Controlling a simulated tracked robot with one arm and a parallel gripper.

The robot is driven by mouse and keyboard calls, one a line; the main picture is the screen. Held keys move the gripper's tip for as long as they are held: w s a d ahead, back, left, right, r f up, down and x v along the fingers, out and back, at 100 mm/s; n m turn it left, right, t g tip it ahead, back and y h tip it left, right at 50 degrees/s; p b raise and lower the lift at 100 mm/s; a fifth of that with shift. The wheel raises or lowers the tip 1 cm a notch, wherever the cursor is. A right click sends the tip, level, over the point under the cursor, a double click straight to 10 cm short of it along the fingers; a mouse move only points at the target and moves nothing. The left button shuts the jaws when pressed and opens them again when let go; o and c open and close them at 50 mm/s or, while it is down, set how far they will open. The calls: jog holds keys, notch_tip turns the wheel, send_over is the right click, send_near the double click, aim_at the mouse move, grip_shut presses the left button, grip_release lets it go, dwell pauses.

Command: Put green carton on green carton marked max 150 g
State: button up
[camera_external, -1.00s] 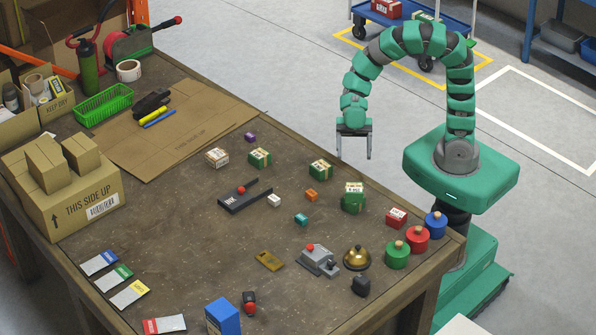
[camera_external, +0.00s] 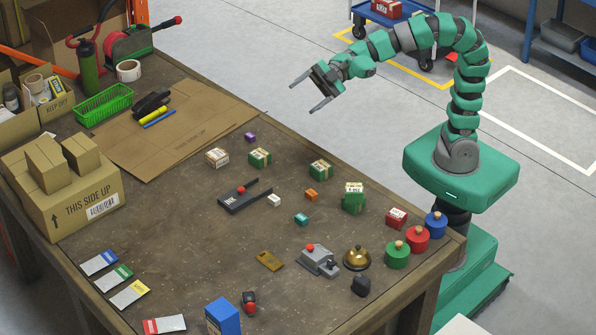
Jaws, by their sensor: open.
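A green carton with a pale label (camera_external: 355,190) sits on top of another green carton (camera_external: 352,206), slightly offset from it, at the right part of the table. The small print on the labels is too small to read for certain. Two other green cartons stand singly on the table, one left of centre (camera_external: 260,158) and one nearer the stack (camera_external: 321,171). My gripper (camera_external: 301,97) is open and empty. It is raised, up and left of the stack, pointing left, and touches no carton.
A white carton (camera_external: 217,158) and a red carton (camera_external: 396,218) stand on the table. Red, blue and green knobbed weights (camera_external: 397,256), a brass bell (camera_external: 357,258) and a grey device (camera_external: 318,261) are at the right. A black tool with a red knob (camera_external: 240,196) lies mid-table.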

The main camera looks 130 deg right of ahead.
jog(key=s+a+r+m+t+h, duration=0.1)
jog(key=r+m+h, duration=0.1)
jog(key=r, duration=0.4)
jog(key=s+a+r+m+h, duration=0.1)
jog(key=r+m+h, duration=0.1)
jog(key=r, duration=0.4)
jog(key=s+a+r+m+t+h, duration=0.1)
jog(key=s+a+r+m+h, duration=0.15)
jog(key=r, duration=0.45)
jog(key=s+a+m+g+y, duration=0.1)
jog(key=s+a+y, duration=0.1)
jog(key=s+a, duration=0.2)
jog(key=s+a+r+m+g+y, duration=0.1)
jog(key=s+a+y, duration=0.2)
jog(key=a, duration=0.5)
jog(key=shift+s+a+g+y, duration=0.3)
jog(key=shift+s+g+y, duration=0.05)
jog(key=shift+g, duration=0.05)
jog(key=shift+r+m, duration=0.1)
jog(key=shift+m, duration=0.15)
notch_tip(320, 180, up, 4)
jog(key=p, duration=0.4)
jog(key=shift+r, duration=0.15)
